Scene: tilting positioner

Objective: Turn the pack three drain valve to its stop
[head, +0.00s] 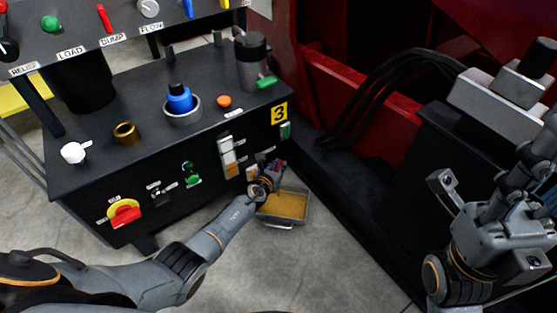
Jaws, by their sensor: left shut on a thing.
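The black pack (150,165) stands at the left, with a yellow "3" label (279,113) at its right end. My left gripper (274,170) reaches the low right part of its front face and is shut on a small red-handled part, seemingly the drain valve (281,162). The fingers hide most of the valve, so its angle cannot be read. A shallow metal tray (303,219) with a yellowish bottom sits on the floor just below. My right gripper (487,220) is at the right edge, away from the pack, with its fingers apart and empty.
A red rotary switch (124,212), a green valve (191,174) and a sight gauge (227,156) are on the front face. A blue-topped part (179,98) and other fittings stand on top. Red machinery (350,90) and black hoses are behind. The floor in front is clear.

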